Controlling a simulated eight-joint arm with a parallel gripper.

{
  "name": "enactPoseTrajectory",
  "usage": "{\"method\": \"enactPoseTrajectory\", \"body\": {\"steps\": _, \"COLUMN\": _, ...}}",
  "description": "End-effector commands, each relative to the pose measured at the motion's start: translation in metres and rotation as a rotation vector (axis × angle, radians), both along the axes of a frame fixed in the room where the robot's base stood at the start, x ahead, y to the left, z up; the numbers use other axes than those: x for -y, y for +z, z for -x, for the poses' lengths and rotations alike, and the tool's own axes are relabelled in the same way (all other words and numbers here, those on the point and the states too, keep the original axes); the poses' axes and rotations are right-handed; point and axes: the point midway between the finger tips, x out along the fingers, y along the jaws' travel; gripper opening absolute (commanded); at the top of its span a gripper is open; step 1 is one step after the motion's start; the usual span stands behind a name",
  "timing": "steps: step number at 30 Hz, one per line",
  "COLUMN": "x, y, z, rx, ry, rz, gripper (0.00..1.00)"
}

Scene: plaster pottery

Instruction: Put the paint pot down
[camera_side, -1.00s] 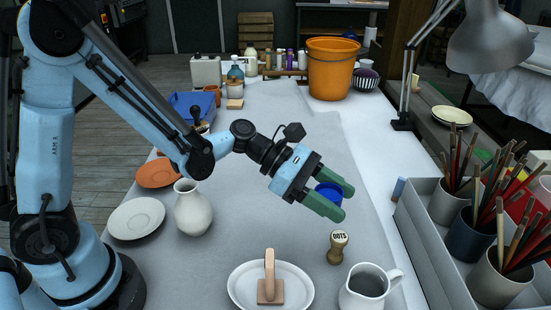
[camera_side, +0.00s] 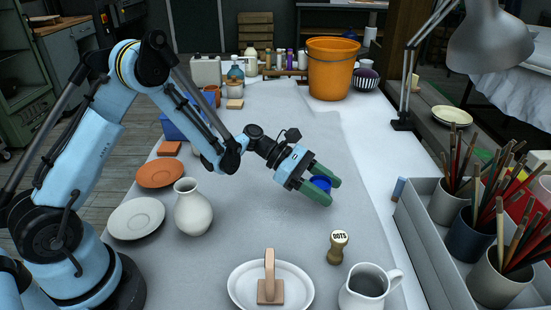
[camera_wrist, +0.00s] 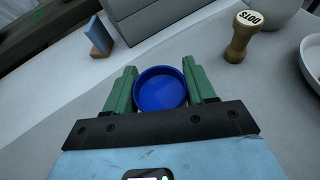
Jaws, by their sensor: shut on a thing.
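The paint pot (camera_side: 320,184) is a small round blue pot. My gripper (camera_side: 333,190) has green fingers and is shut on it, one finger on each side. In the wrist view the pot (camera_wrist: 160,89) sits upright between the two fingers (camera_wrist: 161,85), its open top toward the camera and its inside plain blue. The near finger hides part of the pot in the side view. The pot is low over the grey-covered table (camera_side: 255,215); I cannot tell whether its base touches the surface.
A wooden stamp marked DOTS (camera_side: 338,247) stands in front of the gripper. Nearby are a white jug (camera_side: 369,289), a white plate (camera_side: 238,289) with a wooden-handled tool (camera_side: 269,280), a cream vase (camera_side: 193,211) and a grey brush tray (camera_side: 432,252). The table behind the gripper is clear.

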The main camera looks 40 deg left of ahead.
Motion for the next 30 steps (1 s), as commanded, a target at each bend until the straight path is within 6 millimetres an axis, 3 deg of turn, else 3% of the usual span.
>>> {"method": "enactPoseTrajectory", "body": {"steps": 9, "x": 0.0, "y": -0.034, "z": 0.0, "rx": 0.0, "ry": 0.001, "rz": 0.0, "gripper": 0.24}}
{"method": "enactPoseTrajectory", "body": {"steps": 23, "x": 0.0, "y": -0.041, "z": 0.0, "rx": 0.0, "ry": 0.001, "rz": 0.0, "gripper": 0.24}}
{"method": "enactPoseTrajectory", "body": {"steps": 24, "x": 0.0, "y": -0.04, "z": 0.0, "rx": 0.0, "ry": 0.001, "rz": 0.0, "gripper": 0.61}}
{"method": "enactPoseTrajectory", "body": {"steps": 28, "x": 0.0, "y": -0.04, "z": 0.0, "rx": 0.0, "ry": 0.001, "rz": 0.0, "gripper": 0.8}}
{"method": "enactPoseTrajectory", "body": {"steps": 30, "x": 0.0, "y": -0.04, "z": 0.0, "rx": 0.0, "ry": 0.001, "rz": 0.0, "gripper": 0.8}}
